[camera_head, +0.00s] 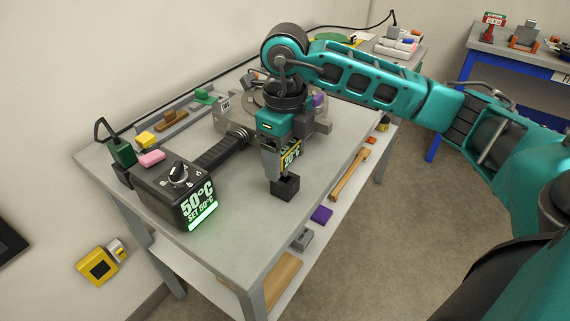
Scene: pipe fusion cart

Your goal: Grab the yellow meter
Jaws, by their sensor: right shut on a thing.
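The yellow meter (291,152) is a small yellow-edged block with a dark face and bright digits. It stands upright over the near middle of the grey cart top, partly hidden by the gripper. My right gripper (277,160) comes down from above and is shut on the meter. A small black block (285,189) shows directly below the meter and fingers; I cannot tell whether they touch. My left gripper is not in view.
A black heater box (180,190) with a green-lit "50°C" display sits left of the gripper, its thick handle behind. A grey clamp machine (232,120) stands behind. A yellow box (97,267) is on the wall. The front cart top is clear.

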